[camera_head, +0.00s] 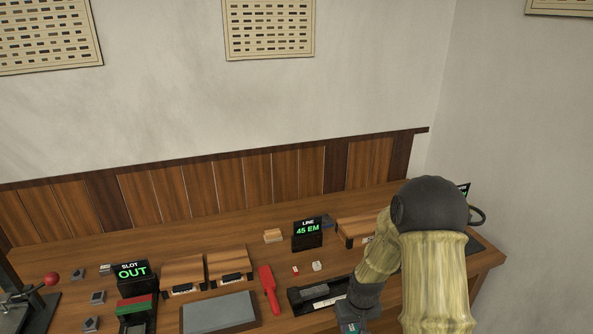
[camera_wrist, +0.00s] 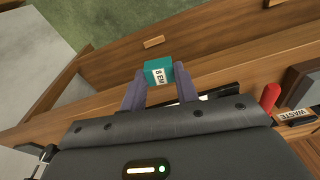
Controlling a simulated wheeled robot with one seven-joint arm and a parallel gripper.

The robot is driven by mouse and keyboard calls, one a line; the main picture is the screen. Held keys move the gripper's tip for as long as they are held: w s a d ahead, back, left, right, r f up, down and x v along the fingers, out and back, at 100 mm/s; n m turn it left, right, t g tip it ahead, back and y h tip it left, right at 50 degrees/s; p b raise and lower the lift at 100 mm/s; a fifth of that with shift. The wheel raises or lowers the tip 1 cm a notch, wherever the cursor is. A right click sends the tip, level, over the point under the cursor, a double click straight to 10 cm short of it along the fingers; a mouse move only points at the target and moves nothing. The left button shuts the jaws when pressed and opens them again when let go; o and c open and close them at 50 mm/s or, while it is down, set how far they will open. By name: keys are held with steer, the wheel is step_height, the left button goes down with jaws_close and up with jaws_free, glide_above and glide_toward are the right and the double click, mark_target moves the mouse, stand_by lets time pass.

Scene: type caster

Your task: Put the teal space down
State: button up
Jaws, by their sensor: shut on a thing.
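The teal space (camera_wrist: 158,71) is a small teal block with a white label reading "8 EM". In the wrist view it sits between the two fingertips of my gripper (camera_wrist: 159,83), which is shut on it. The block is held in front of wood surfaces; I cannot tell its height above them. In the head view my arm covers the right part of the bench (camera_head: 215,240), and the teal space cannot be made out clearly there.
A "LINE 45 EM" display (camera_head: 307,234) stands at the back of the bench. A dark holder (camera_head: 313,296), a red tool (camera_head: 269,288) and a grey slab (camera_head: 219,312) lie left of my arm. A "SLOT OUT" display (camera_head: 132,276) stands further left. A "WASTE" label (camera_wrist: 303,114) shows in the wrist view.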

step_height(320, 180, down, 9)
steer(key=m, duration=0.2)
steer(key=shift+s+d+h, duration=0.2)
steer(key=shift+s+h, duration=0.1)
steer(key=shift+a, duration=0.1)
